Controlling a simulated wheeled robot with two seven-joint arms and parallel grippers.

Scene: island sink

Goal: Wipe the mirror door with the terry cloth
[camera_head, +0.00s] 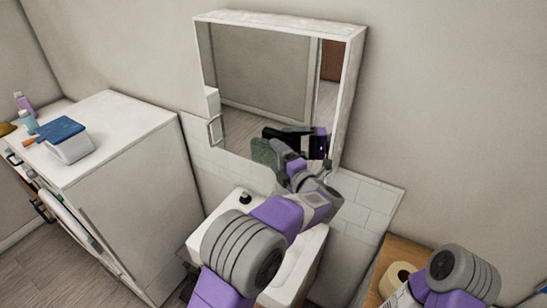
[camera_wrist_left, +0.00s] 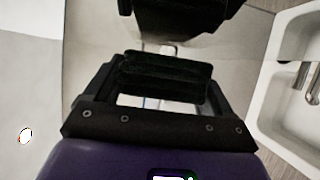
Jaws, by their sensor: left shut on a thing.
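The mirror door (camera_head: 262,75) is the front of a white wall cabinet above the sink, and it looks shut. My left gripper (camera_head: 284,158) is at its lower edge, right of the handle. It is shut on the terry cloth (camera_head: 264,152), which is dark green and shows on the gripper's left side. In the left wrist view the cloth (camera_wrist_left: 165,75) is a dark folded bundle between the fingers. A dark reflection shows beyond it in the mirror. I cannot tell whether the cloth touches the glass. My right gripper is out of view.
The door handle (camera_head: 215,130) sticks out at the mirror's lower left. The white sink (camera_head: 300,265) is below my left arm; it also shows in the left wrist view (camera_wrist_left: 265,110). A white washing machine (camera_head: 130,150) stands left. A toilet roll (camera_head: 398,278) is at lower right.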

